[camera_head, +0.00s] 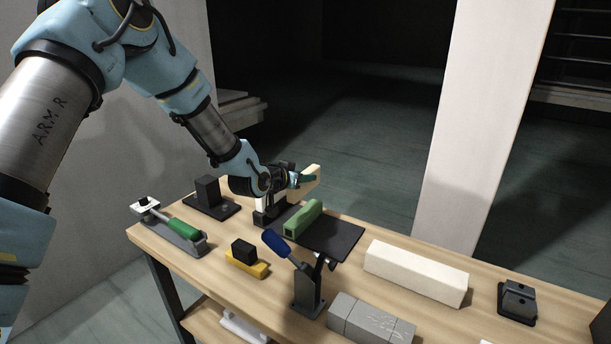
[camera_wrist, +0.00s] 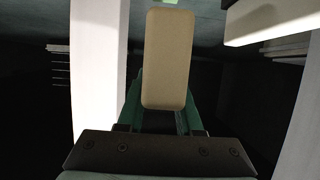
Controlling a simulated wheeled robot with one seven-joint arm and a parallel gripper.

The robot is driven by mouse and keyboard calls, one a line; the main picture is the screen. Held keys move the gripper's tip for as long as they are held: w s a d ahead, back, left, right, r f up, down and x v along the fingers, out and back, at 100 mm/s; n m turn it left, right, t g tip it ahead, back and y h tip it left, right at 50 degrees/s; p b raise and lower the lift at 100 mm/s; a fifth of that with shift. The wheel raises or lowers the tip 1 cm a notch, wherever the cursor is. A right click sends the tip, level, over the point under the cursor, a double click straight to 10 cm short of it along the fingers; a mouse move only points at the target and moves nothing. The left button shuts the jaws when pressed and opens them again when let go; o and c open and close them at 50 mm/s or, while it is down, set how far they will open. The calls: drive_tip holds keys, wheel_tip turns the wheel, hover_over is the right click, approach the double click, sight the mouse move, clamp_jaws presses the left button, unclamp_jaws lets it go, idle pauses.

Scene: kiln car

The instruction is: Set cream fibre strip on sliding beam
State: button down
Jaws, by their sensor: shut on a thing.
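My gripper (camera_head: 302,180) is shut on a cream strip (camera_head: 313,171), which it holds above the back edge of the workbench. In the wrist view the strip (camera_wrist: 168,58) stands between the teal fingers and extends out past them. In the head view the fingers hide part of it. A long cream-white bar (camera_head: 416,272) lies on the bench to the right, apart from my gripper; I cannot tell whether it is the sliding beam. A green block (camera_head: 303,218) rests by a black plate (camera_head: 333,237), just in front of my gripper.
A blue-handled lever (camera_head: 276,242) on a dark post stands in front of the plate. A green-handled clamp (camera_head: 183,228), a black block on a yellow base (camera_head: 246,262), grey blocks (camera_head: 371,321) and a dark fixture (camera_head: 517,301) occupy the bench. A pale pillar (camera_head: 483,120) rises behind it.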

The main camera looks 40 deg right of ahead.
sight(303, 194)
drive_tip(key=shift+b, duration=0.3)
drive_tip(key=shift+f, duration=0.15)
drive_tip(key=shift+a+f+b, duration=0.1)
drive_tip(key=shift+f+b, duration=2.45)
drive_tip(key=shift+f, duration=0.15)
drive_tip(key=shift+b, duration=0.5)
drive_tip(key=shift+f+b, duration=0.6)
drive_tip(key=shift+f, duration=0.05)
drive_tip(key=c, duration=0.5)
unclamp_jaws()
